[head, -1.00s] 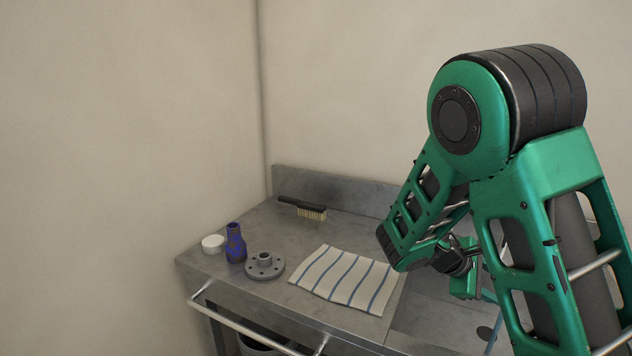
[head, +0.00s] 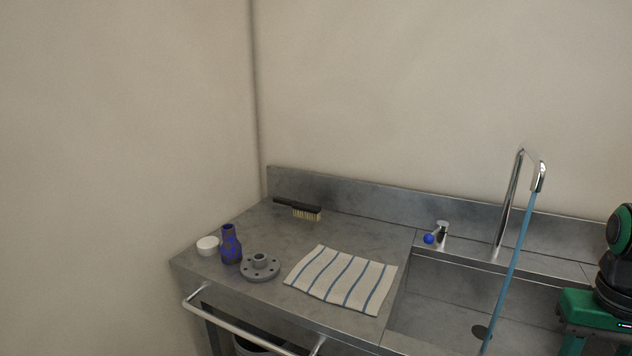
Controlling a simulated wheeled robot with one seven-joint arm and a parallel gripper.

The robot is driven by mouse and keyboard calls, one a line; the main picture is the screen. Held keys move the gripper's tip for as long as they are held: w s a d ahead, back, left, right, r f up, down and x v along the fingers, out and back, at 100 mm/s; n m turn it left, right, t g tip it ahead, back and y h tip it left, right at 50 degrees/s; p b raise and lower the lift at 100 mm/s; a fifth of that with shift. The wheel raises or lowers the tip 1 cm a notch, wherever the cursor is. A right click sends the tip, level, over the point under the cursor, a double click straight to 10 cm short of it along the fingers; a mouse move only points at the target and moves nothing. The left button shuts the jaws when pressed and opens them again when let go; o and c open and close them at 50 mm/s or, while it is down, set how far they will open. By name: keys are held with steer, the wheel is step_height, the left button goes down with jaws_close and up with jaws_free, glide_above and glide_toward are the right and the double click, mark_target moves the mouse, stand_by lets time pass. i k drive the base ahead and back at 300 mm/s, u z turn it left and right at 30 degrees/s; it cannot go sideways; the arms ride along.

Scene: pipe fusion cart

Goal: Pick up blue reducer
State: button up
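The blue reducer (head: 231,246) stands upright on the left part of the metal cart top (head: 270,299). It has a narrow neck above a wider body, with dark patches on the blue. It stands between a white round cap and a grey flange, clear of my arm. Part of my green and black arm shows at the right edge of the head view, far from the reducer. The fingers of my gripper cannot be made out in this view.
A grey flange (head: 260,267) sits right of the reducer and a white cap (head: 208,245) left of it. A striped cloth (head: 341,279) lies in the middle. A brush (head: 299,209) lies behind. A rail (head: 240,328) runs along the front.

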mark_target(230, 248)
steer(key=u, duration=1.25)
steer(key=k, duration=0.9)
steer(key=z, duration=0.25)
steer(key=i, duration=1)
steer(key=z, duration=0.05)
